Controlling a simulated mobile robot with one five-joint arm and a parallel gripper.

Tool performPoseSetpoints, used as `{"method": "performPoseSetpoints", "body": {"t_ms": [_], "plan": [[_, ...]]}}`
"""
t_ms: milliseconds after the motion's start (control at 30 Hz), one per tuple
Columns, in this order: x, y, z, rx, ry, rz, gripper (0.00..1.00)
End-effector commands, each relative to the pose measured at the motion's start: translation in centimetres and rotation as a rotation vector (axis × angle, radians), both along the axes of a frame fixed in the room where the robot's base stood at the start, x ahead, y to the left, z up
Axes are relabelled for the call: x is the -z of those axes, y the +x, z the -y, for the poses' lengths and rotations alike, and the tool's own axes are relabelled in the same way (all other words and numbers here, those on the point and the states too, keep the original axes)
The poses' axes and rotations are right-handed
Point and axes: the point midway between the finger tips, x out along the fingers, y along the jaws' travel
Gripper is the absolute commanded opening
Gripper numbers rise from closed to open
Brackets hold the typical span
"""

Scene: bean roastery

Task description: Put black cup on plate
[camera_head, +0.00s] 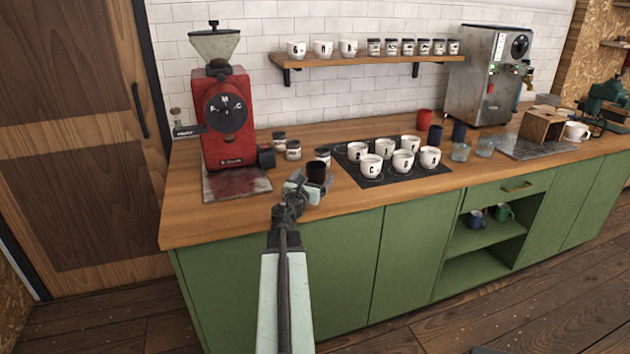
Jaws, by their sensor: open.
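The black cup (316,171) stands near the front edge of the wooden counter, left of the black mat. My gripper (307,185) is open, low over the counter at the cup's near left side. The jaws are very close to the cup; I cannot tell whether they touch it. My gripper hides part of the cup's lower side. No round plate is clear. A flat metal plate (222,192) lies under the red grinder, and a grey metal tray (524,151) lies at the right.
The black mat (386,181) holds several white lettered cups. Small jars (293,150) stand behind the black cup. The red grinder (228,120) is to the left, the espresso machine (483,80) back right.

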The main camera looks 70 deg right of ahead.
Motion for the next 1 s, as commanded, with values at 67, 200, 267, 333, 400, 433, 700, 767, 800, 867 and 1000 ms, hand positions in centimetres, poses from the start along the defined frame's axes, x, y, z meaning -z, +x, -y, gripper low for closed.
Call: {"method": "performPoseSetpoints", "body": {"t_ms": [67,200,267,333,400,433,700,767,800,867,1000], "plan": [[-0.1,0.4,1.6,0.000,0.000,0.000,0.89],[-0.1,0.7,4.1,0.001,0.000,0.001,0.89],[-0.1,0.7,4.5,0.001,0.000,0.001,0.89],[0.0,0.7,4.5,0.000,0.000,0.001,0.89],[0.0,0.7,4.4,-0.001,0.000,0.001,0.89],[0.0,0.7,4.4,-0.001,0.000,0.001,0.89],[0.0,0.7,4.3,-0.001,0.000,0.001,0.19],[-0.1,0.7,4.3,-0.001,0.000,0.001,0.11],[-0.1,0.7,4.3,-0.001,0.000,0.001,0.11],[0.0,0.7,4.3,-0.001,0.000,0.001,0.11],[-0.5,0.7,4.3,-0.002,0.000,0.001,0.11]]}}
